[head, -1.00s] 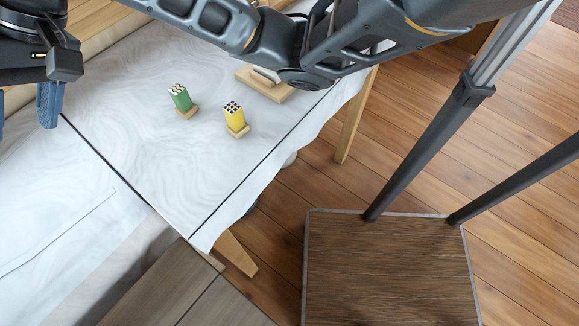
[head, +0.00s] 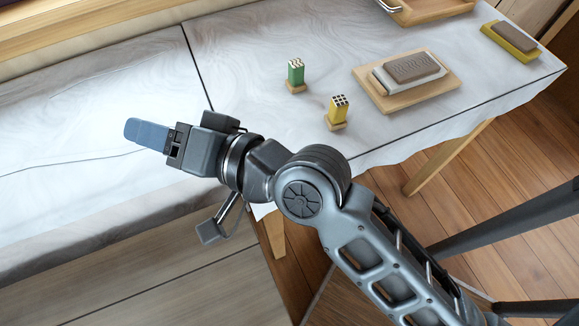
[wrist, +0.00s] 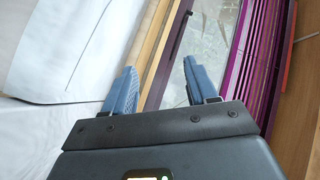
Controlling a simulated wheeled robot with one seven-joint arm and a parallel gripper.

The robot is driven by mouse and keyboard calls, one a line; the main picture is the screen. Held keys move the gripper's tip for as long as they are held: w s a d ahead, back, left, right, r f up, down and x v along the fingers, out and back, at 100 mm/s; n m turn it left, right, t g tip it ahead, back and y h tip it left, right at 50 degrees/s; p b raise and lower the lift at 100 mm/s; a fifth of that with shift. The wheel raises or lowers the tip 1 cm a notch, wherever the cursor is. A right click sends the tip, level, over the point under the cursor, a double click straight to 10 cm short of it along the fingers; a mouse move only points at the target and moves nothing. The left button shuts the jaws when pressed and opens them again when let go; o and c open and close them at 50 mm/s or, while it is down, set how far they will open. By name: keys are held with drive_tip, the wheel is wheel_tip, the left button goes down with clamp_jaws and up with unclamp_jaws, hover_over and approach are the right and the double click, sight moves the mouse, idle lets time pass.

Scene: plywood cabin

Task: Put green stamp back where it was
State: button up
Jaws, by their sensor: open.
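The green stamp (head: 296,72) stands upright on a small wooden base on the white marbled table, in the head view. A yellow stamp (head: 338,107) stands on a similar base in front of it and to the right. My gripper (head: 147,134) is to the left of both stamps, pointing left, apart from them. In the wrist view my gripper (wrist: 157,90) has its two blue fingers spread with nothing between them. Neither stamp shows in the wrist view.
A wooden tray (head: 372,93) with a brown-topped block is right of the stamps. A yellow-based block (head: 510,42) lies farther right, and another wooden tray (head: 440,12) is at the back. The wrist view shows a purple-framed window (wrist: 225,30). The table's left part is clear.

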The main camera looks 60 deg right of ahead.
drive_tip(key=s+d+f+n+g+h, duration=0.1)
drive_tip(key=s+d+f+h, duration=0.15)
drive_tip(key=s, duration=0.45)
drive_tip(key=s+d+f+n+h, duration=0.15)
drive_tip(key=s+f, duration=0.25)
drive_tip(key=s, duration=0.4)
drive_tip(key=s+d+r+n, duration=0.1)
drive_tip(key=s+d+n, duration=0.1)
drive_tip(key=s+n, duration=0.2)
drive_tip(key=s+d+r+n+y, duration=0.1)
drive_tip(key=s+d+n, duration=0.1)
drive_tip(key=s, duration=0.6)
drive_tip(key=shift+s+d+n+g, duration=0.15)
drive_tip(key=shift+d+n+g, duration=0.15)
drive_tip(key=shift+n, duration=0.55)
